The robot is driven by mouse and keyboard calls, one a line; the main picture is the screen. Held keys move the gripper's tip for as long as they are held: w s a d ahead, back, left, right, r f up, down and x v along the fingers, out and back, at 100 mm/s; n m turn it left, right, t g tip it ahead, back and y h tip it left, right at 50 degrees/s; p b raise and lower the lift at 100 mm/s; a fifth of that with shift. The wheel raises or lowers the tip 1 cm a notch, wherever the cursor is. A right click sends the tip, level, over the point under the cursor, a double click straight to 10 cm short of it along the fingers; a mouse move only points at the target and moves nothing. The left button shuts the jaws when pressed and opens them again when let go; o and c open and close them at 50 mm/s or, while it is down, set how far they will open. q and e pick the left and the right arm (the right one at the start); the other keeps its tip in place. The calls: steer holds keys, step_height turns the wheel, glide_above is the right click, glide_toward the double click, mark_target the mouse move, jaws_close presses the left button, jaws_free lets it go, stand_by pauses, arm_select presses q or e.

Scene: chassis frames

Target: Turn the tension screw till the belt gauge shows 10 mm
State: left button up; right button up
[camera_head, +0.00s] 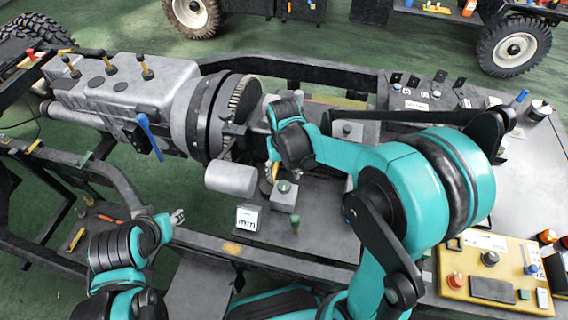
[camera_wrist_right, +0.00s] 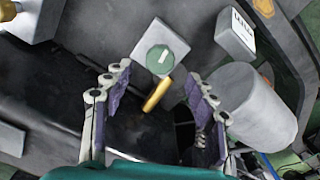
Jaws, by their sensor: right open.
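The tension screw appears to be the round green knob (camera_head: 284,187) on a small grey block; in the right wrist view the knob (camera_wrist_right: 160,58) has a white mark. The belt gauge seems to be the white box (camera_head: 247,218) with black markings, left of the block; in the wrist view it (camera_wrist_right: 239,24) is turned, its reading too small to tell. My right gripper (camera_wrist_right: 158,74) is open and empty, its fingers either side of and short of the knob's block. In the head view my right arm mostly hides it. My left gripper (camera_head: 176,217) is small at lower left; its jaws are unclear.
A yellow rod (camera_wrist_right: 157,93) lies between my fingers' lines of sight. A green-topped peg (camera_head: 295,222) stands nearby. Chassis rails and a large gearbox (camera_head: 125,90) surround the area.

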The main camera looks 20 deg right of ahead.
mark_target(284, 185)
step_height(284, 185, up, 6)
steer(key=shift+r, duration=0.15)
stand_by(0.5)
steer(key=s+d+r+t, duration=0.1)
steer(key=s+d+t, duration=0.1)
steer(key=s, duration=0.3)
steer(key=s+d+r+n+t, duration=0.1)
steer(key=s+r+t, duration=0.1)
steer(key=s+t, duration=0.3)
steer(key=shift+s+d+r, duration=0.3)
steer(key=shift+s+d, duration=0.1)
steer(key=shift+s, duration=0.05)
steer(key=shift+c, duration=0.2)
stand_by(0.7)
